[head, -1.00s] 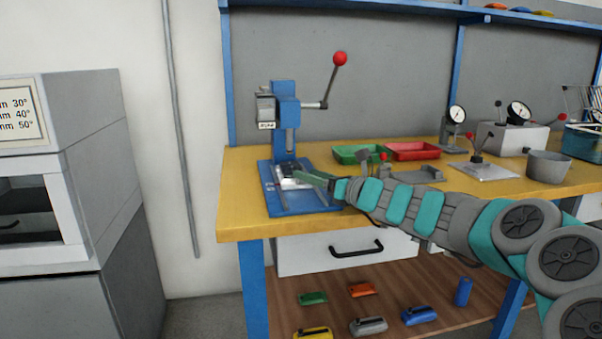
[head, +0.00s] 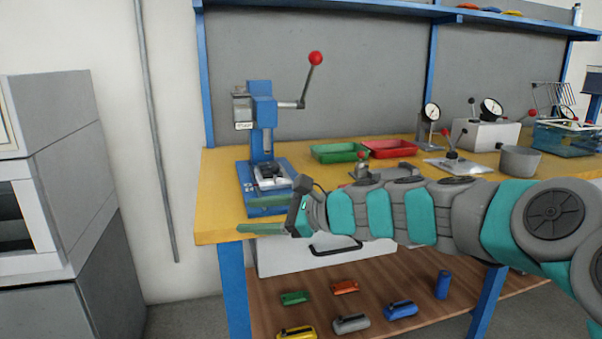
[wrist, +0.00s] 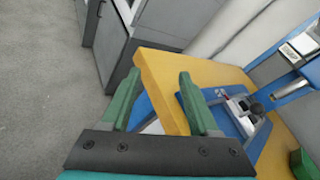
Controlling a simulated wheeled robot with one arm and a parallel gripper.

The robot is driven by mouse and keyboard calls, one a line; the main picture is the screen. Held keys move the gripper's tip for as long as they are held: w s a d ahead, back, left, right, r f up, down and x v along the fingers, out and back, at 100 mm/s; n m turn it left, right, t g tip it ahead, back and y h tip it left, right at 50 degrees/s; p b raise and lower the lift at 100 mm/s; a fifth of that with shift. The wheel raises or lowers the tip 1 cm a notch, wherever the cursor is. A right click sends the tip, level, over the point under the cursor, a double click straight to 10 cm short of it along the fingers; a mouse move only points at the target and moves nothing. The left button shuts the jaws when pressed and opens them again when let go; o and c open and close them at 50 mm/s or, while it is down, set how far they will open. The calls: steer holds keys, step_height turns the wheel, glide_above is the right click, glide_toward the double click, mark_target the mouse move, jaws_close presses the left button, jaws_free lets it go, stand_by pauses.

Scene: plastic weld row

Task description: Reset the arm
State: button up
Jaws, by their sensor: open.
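My gripper (head: 254,214) is open, with its two green fingers apart and nothing between them. In the head view it hangs at the front left of the yellow workbench (head: 222,190), in front of the blue press (head: 262,135). My arm reaches in from the right. In the wrist view the fingers of my gripper (wrist: 156,95) point toward the bench corner. The press base (wrist: 222,118) lies beside the right finger, with a grey fixture (wrist: 240,108) on it. In the head view the fixture (head: 270,178) sits under the press head, and one finger covers part of the base.
A green tray (head: 338,152) and a red tray (head: 390,149) stand behind my arm. Dial gauges and a grey cup (head: 519,160) stand to the right. A grey cabinet (head: 70,140) is at the left. A lower shelf (head: 375,305) holds several small coloured parts.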

steer(key=s+d+f+n+g+h, duration=0.25)
steer(key=s+f+n, duration=0.4)
steer(key=s, duration=0.35)
steer(key=s+d+f+n+g+h, duration=0.2)
steer(key=s+f+n+h, duration=0.25)
steer(key=s+f, duration=0.35)
steer(key=s+d+f+n+g+h, duration=0.1)
steer(key=s+d+f+n+h, duration=0.2)
steer(key=s+d, duration=0.5)
steer(key=s+d+f+n+g+h, duration=0.1)
steer(key=s+d+f+h, duration=0.3)
steer(key=s+d, duration=0.5)
steer(key=shift+d+f+n+g, duration=0.35)
steer(key=shift+d+n, duration=0.55)
steer(key=shift+d, duration=0.25)
